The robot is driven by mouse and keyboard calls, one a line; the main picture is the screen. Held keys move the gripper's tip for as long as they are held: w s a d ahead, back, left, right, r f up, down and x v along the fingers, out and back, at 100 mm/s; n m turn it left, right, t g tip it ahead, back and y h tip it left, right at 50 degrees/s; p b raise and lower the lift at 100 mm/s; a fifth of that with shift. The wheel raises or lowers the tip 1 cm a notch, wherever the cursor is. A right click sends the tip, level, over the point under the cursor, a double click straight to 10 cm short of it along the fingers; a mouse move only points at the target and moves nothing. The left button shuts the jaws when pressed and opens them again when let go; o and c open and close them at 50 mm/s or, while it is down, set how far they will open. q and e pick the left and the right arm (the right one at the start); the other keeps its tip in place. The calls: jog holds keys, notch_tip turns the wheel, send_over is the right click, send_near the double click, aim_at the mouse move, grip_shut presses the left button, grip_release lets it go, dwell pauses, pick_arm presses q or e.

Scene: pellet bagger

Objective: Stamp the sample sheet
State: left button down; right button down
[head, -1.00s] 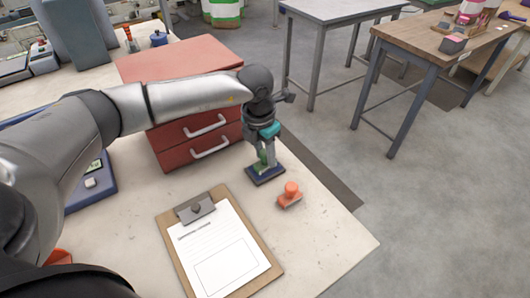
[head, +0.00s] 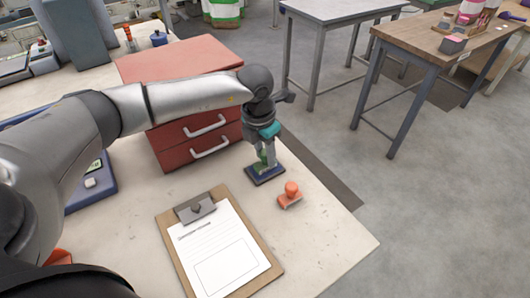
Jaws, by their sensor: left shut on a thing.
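The sample sheet (head: 222,250) is a white page with lines of text and an empty printed box, held on a brown clipboard (head: 175,246) at the front of the bench. An orange stamp (head: 290,194) stands on the bench just right of the pad. My right gripper is not in view.
A red drawer cabinet (head: 180,62) stands behind the clipboard, close to my left arm. A blue scale (head: 95,185) is at the left. The bench's right edge runs close past the orange stamp. Bare bench lies between the pad and the clipboard.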

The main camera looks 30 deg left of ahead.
pick_arm(q)
jog(key=shift+r+p, duration=2.6)
jog(key=shift+r, duration=0.85)
